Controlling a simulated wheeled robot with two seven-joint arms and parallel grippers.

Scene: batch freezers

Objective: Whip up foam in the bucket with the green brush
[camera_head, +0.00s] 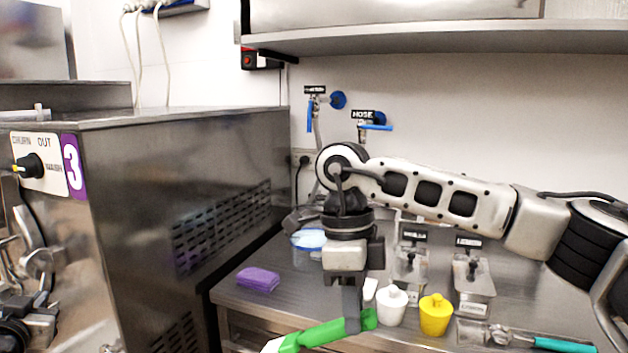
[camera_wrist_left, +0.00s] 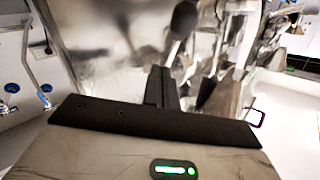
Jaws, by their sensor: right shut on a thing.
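The green brush (camera_head: 325,332) is held roughly level above the counter's front, its pale bristle end at the lower left cut by the picture's bottom edge. My right gripper (camera_head: 358,318) points down and is shut on its green handle. A round, blue-rimmed vessel (camera_head: 308,240) stands at the back of the counter, partly hidden by my right arm; I cannot tell if it is the bucket. My left gripper (camera_head: 32,326) is at the lower left, in front of the machine. In the left wrist view its fingers (camera_wrist_left: 161,86) look together, with nothing visible between them.
The large steel machine (camera_head: 190,190) numbered 3 blocks the left. Blue-handled taps (camera_head: 376,127) are on the wall.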

